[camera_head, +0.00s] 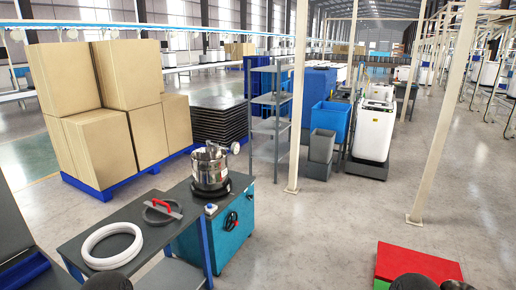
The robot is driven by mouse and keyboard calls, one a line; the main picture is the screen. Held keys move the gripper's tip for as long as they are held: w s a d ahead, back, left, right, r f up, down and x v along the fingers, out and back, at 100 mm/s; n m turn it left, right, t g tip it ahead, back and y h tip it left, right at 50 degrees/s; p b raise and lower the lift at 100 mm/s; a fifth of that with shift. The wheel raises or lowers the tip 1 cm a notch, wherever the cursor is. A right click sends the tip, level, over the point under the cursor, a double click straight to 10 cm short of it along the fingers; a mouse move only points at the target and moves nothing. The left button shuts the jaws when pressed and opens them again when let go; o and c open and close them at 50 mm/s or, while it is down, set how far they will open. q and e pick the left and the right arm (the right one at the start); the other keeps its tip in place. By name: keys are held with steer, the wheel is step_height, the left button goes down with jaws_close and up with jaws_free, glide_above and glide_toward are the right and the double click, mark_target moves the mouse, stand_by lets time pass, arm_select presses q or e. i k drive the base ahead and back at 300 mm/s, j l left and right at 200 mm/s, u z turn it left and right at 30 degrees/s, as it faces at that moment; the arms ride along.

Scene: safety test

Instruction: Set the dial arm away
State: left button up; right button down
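A shiny metal pot-like vessel (210,166) stands on a black round base (211,188) on the teal cabinet (232,228). A small round light disc (236,147), which may be the dial arm's dial, shows at its upper right; I cannot tell how it is attached. A dark ring (158,216) lies on the grey table with a red-handled tool (163,206) across it. A white ring (111,246) lies nearer, at the front left. Dark rounded parts at the bottom edge seem to be mine. Neither gripper's fingers show.
A red block top (418,262) with green beside it stands at the lower right. Large cardboard boxes (115,105) sit on a blue pallet (105,190) behind the table. A grey shelf rack (270,115) and beige posts (298,100) stand beyond. The floor at centre right is clear.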

mark_target(234, 147)
steer(key=i+l+z, duration=0.15)
steer(key=i, duration=0.8)
steer(key=i+l+z, duration=0.15)
steer(key=i, duration=0.8)
steer(key=i+l+u, duration=0.1)
steer(key=i+u, duration=0.35)
steer(key=i+l+u, duration=0.15)
steer(key=i+u, duration=0.15)
steer(key=u, duration=0.15)
steer(key=i+l+u, duration=0.3)
steer(key=u, duration=0.2)
steer(key=i+l+u, duration=0.25)
steer(key=l+u, duration=0.2)
steer(key=i+l+u, duration=0.15)
steer(key=l+u, duration=0.2)
steer(key=l, duration=0.15)
steer(key=i+l+u, duration=0.1)
steer(key=l+u, duration=0.25)
steer(key=l, duration=0.15)
steer(key=l+u, duration=0.3)
steer(key=l, duration=0.25)
